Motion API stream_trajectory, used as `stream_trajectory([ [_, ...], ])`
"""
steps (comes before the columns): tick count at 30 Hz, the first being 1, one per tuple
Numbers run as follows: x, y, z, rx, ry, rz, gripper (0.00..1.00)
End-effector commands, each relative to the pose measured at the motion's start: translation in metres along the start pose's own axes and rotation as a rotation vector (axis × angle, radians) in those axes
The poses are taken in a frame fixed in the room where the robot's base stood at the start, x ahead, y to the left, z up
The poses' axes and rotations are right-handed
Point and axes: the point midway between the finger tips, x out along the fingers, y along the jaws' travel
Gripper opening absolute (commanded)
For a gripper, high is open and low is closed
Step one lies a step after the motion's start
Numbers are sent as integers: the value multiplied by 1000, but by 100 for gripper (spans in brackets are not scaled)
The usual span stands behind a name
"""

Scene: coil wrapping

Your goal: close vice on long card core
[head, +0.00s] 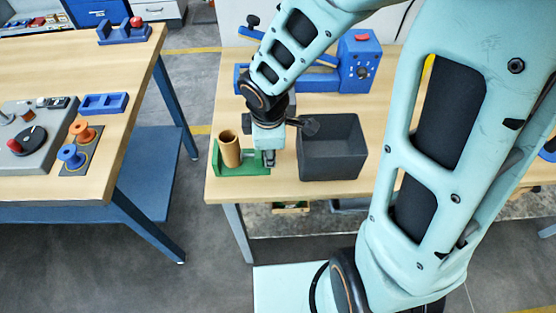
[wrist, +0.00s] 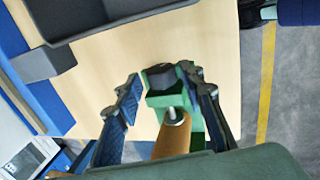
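The green vice (head: 242,170) sits near the front left corner of the middle table. The brown card core (head: 230,148) stands upright in it, with its open top showing. My gripper (head: 268,157) is low over the right end of the vice, beside the core. In the wrist view my gripper (wrist: 161,80) is open. Its fingers stand apart on either side of the vice's black knob (wrist: 160,76). A silver screw (wrist: 172,114) runs from the vice's green end block toward the card core (wrist: 172,140). I cannot tell whether the screw presses on the core.
A dark grey bin (head: 332,150) stands just right of my gripper. A blue machine (head: 358,65) with a red button is behind it. The left table holds a grey panel (head: 40,150), blue and orange spools (head: 72,155) and a blue tray (head: 104,104).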

Motion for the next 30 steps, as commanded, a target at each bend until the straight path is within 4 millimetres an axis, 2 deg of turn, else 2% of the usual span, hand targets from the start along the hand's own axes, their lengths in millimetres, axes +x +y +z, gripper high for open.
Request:
stream_trajectory([
  [1, 5, -2, 0, -2, 1, 21, 36],
  [9, 0, -2, 0, 0, 2, 50, 36],
  [17, 3, -3, 0, -2, 1, 70, 36],
  [30, 6, -8, -2, -3, 4, 251, 36],
])
